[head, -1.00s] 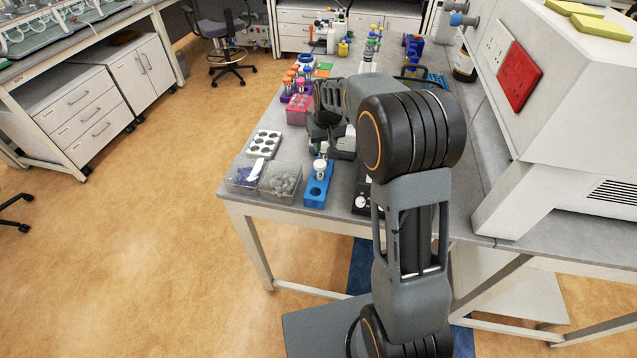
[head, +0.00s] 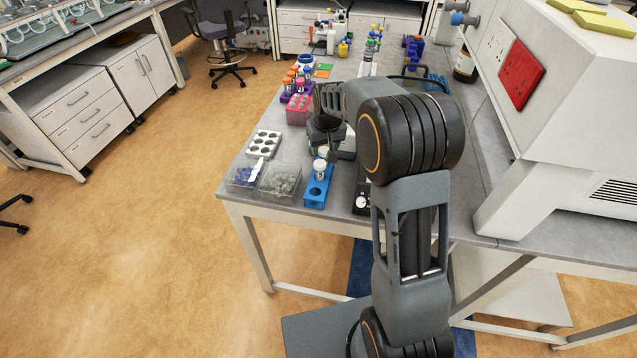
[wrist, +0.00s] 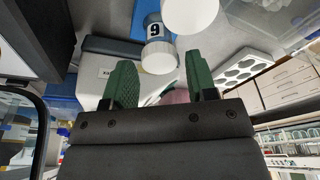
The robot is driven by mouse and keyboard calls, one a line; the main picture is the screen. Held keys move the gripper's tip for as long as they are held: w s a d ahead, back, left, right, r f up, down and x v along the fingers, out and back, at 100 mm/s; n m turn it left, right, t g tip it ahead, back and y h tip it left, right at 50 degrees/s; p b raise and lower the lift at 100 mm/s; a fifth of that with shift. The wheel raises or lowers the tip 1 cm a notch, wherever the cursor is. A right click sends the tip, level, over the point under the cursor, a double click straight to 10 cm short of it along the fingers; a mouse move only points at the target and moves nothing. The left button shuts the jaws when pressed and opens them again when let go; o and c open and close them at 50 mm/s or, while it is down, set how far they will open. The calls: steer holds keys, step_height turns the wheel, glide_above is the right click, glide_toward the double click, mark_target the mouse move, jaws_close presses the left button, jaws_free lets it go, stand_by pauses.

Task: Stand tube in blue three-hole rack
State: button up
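The blue three-hole rack (head: 315,192) stands near the table's front edge in the head view, with a white-capped tube (head: 319,165) upright at it. A second white piece (head: 323,151) shows just behind, by my gripper (head: 332,150). In the wrist view my gripper (wrist: 160,70) has its two green fingers apart. A white-capped tube (wrist: 159,58) with a dark number on its label appears between and beyond the fingertips, with gaps on both sides. Another white cylinder (wrist: 190,12) is cut by the top edge. Part of something blue (wrist: 145,14) shows behind. Contact is not visible.
Two clear bins (head: 279,180) (head: 244,175) and a white holed rack (head: 264,144) stand left of the blue rack. A pink rack (head: 297,116) and several capped tubes are farther back. A white cabinet (head: 560,130) bounds the right.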

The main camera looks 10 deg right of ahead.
steer(key=shift+o, duration=1)
step_height(320, 180, up, 14)
steer(key=s+f, duration=0.1)
steer(key=s, duration=0.2)
steer(key=s+f+t, duration=0.1)
steer(key=s+f, duration=0.2)
steer(key=s, duration=0.8)
steer(key=s+f+t, duration=0.1)
steer(key=s+f, duration=0.2)
steer(key=s, duration=0.9)
steer(key=shift+f+m+b, duration=0.2)
steer(key=shift+m+b, duration=0.2)
steer(key=shift+b, duration=0.05)
steer(key=shift+s+d, duration=0.1)
steer(key=shift+d, duration=0.05)
